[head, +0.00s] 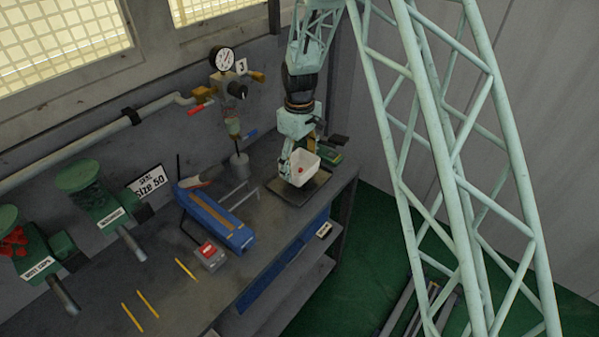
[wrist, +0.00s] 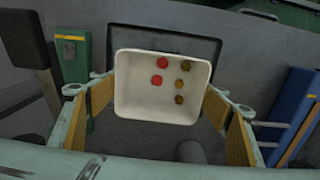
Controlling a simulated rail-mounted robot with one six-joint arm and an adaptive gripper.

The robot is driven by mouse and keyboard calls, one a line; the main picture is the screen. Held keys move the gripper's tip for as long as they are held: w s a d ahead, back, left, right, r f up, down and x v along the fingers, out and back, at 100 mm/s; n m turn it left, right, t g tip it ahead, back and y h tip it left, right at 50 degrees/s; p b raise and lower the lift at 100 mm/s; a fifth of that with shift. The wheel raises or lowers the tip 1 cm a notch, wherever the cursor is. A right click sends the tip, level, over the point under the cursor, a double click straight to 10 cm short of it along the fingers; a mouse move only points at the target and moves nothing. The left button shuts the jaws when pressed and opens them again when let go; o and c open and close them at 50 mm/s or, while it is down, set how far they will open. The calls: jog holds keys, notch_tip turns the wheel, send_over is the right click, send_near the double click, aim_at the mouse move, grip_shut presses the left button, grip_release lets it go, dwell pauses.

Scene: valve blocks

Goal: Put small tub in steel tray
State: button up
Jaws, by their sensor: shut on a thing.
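The small tub (wrist: 140,101) is a white, open-topped box with several small red and brown round pieces inside. My gripper (wrist: 161,88) is shut on the tub, with one yellow-padded finger at each side. In the head view the tub (head: 303,171) is upright or nearly so, over the steel tray (head: 289,195). The steel tray is a dark, shallow tray near the right end of the bench. It also shows behind the tub in the wrist view (wrist: 203,47). The tub hides part of it, and I cannot tell whether they touch.
A green block (head: 331,157) lies close behind the tray. To the left are a blue long-bodied tool (head: 216,219), a grey box with a red top (head: 209,256) and a grey cylinder (head: 239,165). A gauge (head: 223,60) and pipework are on the wall. The bench edge is close by.

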aim_at(299, 173)
jog(key=shift+f, duration=1.7)
jog(key=shift+f, duration=0.15)
jog(key=o, duration=0.9)
jog(key=shift+r, duration=0.2)
jog(key=shift+r, duration=5.95)
